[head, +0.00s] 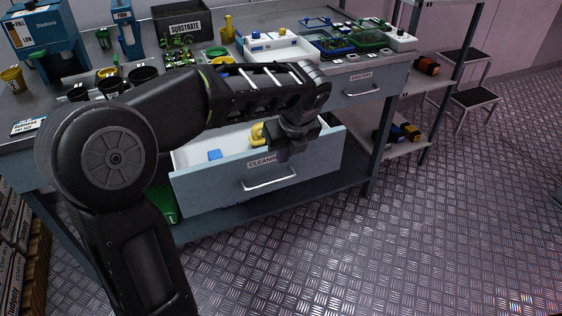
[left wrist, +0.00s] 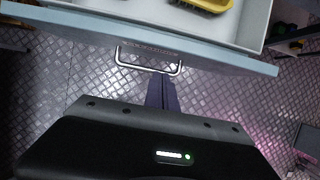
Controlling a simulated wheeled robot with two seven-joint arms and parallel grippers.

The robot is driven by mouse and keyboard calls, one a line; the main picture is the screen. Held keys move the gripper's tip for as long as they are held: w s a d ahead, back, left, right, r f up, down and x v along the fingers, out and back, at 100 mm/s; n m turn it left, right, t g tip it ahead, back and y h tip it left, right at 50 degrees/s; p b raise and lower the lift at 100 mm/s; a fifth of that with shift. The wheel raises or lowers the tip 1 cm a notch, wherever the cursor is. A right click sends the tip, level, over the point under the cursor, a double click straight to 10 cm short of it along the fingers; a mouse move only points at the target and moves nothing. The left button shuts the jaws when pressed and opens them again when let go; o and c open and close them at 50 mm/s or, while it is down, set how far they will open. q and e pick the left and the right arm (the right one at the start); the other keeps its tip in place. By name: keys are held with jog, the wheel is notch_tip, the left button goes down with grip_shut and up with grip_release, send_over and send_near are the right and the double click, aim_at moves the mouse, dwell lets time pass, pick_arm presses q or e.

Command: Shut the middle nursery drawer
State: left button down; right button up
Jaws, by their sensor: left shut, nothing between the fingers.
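The middle nursery drawer stands pulled out, with a light blue front (head: 225,186) labelled "CLEANING" and a silver bar handle (head: 270,182). Its white inside holds a yellow item (head: 257,133) and a blue item (head: 214,155). My left gripper (head: 280,153) is over the drawer front's top edge, above the handle in the picture. In the left wrist view the shut, empty fingers (left wrist: 160,94) point toward the handle (left wrist: 149,70) and the drawer front (left wrist: 210,54). I cannot tell whether they touch it. My right gripper is not in view.
The grey bench (head: 225,45) carries a substrate bin (head: 181,27), a white tray (head: 283,52), black pots and seedling trays. A second drawer (head: 358,90) to the right looks shut. A shelf rack (head: 409,145) and step stool (head: 472,97) stand right. The metal floor in front is clear.

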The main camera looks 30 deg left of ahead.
aim_at(278, 171)
pick_arm(q)
jog(key=b+x, duration=0.1)
jog(key=x, duration=0.8)
jog(key=shift+f, duration=0.25)
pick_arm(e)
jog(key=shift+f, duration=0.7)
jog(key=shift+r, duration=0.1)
